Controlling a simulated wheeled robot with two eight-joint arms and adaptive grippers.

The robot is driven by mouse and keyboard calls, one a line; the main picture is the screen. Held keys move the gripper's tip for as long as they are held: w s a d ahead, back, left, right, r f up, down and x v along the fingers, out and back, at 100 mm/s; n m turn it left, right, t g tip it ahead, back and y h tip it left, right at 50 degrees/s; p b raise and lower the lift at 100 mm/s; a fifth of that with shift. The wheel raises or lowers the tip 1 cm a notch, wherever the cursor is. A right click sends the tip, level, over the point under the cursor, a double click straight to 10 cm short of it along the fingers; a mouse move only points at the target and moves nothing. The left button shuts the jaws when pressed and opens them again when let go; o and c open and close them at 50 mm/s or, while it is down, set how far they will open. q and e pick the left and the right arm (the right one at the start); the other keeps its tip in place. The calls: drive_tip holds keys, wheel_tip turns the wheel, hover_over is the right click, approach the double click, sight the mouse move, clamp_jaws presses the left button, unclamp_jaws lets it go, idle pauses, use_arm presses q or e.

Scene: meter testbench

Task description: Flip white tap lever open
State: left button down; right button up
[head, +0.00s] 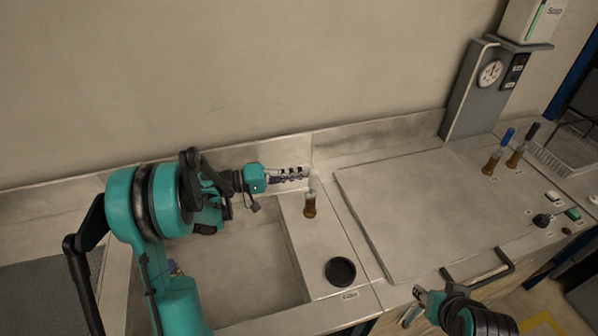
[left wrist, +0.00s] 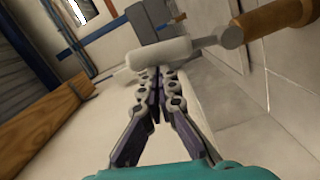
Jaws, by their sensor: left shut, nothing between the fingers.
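The white tap lever (head: 314,182) stands on top of a brass tap (head: 310,207) beside the sink's right rim. My left gripper (head: 306,173) is shut and empty, reaching from the left, with its tips right by the lever. In the left wrist view the white lever (left wrist: 160,53) lies across the picture just beyond the closed fingertips (left wrist: 160,74), with the brass body (left wrist: 280,20) to the upper right. I cannot tell whether the tips touch the lever. My right gripper (head: 424,297) is low at the front edge of the bench, far from this tap.
A sink basin (head: 235,270) lies under my left arm. A round black cap (head: 340,271) sits on the ledge in front of the tap. A flat board (head: 420,205) lies to the right, with a blue-levered tap (head: 491,164) and a black-levered tap (head: 516,157) beyond. The wall is close behind.

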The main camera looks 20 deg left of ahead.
use_arm(q)
drive_tip(key=s+d+f+m+b, duration=0.2)
drive_tip(key=s+d+m+b, duration=0.1)
drive_tip(key=m, duration=0.5)
drive_tip(key=shift+s+d+y, duration=0.4)
drive_tip(key=shift+s+d, duration=0.05)
drive_tip(key=shift+s, duration=0.95)
use_arm(e)
drive_tip(key=shift+f, duration=1.5)
use_arm(q)
drive_tip(key=shift+s+d+f, duration=0.1)
drive_tip(key=shift+f, duration=0.1)
drive_tip(key=shift+r, duration=0.1)
